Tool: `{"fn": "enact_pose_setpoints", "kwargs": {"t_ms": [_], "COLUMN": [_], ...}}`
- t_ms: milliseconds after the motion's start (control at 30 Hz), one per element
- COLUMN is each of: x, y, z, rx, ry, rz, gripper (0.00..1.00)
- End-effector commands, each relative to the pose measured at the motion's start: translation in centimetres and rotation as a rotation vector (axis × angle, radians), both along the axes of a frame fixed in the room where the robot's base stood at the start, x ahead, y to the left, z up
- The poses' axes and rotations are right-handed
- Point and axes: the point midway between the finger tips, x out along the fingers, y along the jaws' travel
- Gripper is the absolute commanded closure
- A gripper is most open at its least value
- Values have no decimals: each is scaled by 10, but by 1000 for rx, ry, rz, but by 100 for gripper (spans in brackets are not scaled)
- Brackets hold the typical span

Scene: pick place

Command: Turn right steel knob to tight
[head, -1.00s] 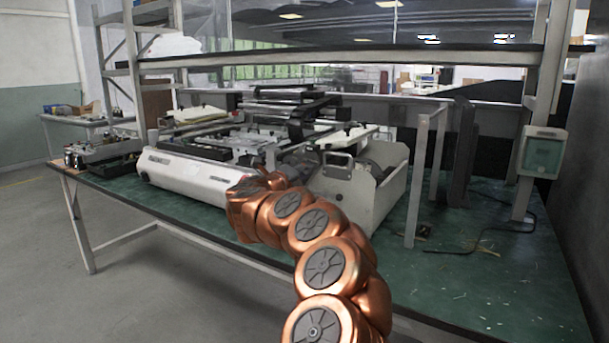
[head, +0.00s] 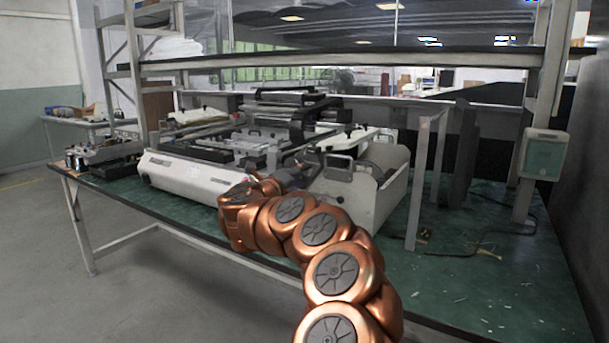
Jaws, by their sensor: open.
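A white-sided machine (head: 185,178) with rails and plates stands on the green-topped table. I cannot pick out the right steel knob; it is too small to tell or hidden behind my arm. My copper-coloured arm reaches from the lower right up to the machine's front. My dark gripper (head: 296,176) is partly hidden beyond the wrist, close to the middle of the machine, just left of its right white side panel (head: 362,192). It is open. I cannot tell whether it touches anything.
Small metal parts (head: 80,158) sit at the table's left end. A shelf beam (head: 340,60) runs above the machine. A grey metal frame (head: 416,190) and a post with a pale box (head: 543,154) stand to the right. The green tabletop (head: 470,285) at front right is mostly clear.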

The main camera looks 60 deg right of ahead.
Motion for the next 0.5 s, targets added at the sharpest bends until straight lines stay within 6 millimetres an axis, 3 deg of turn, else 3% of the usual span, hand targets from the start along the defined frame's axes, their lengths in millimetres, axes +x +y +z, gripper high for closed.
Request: {"fn": "enact_pose_setpoints", "kwargs": {"t_ms": [300, 500], "x": [0, -3], "y": [57, 82], "z": [0, 1], "rx": [0, -1], "ry": [0, -2], "rz": [9, 4], "gripper": [49, 49]}}
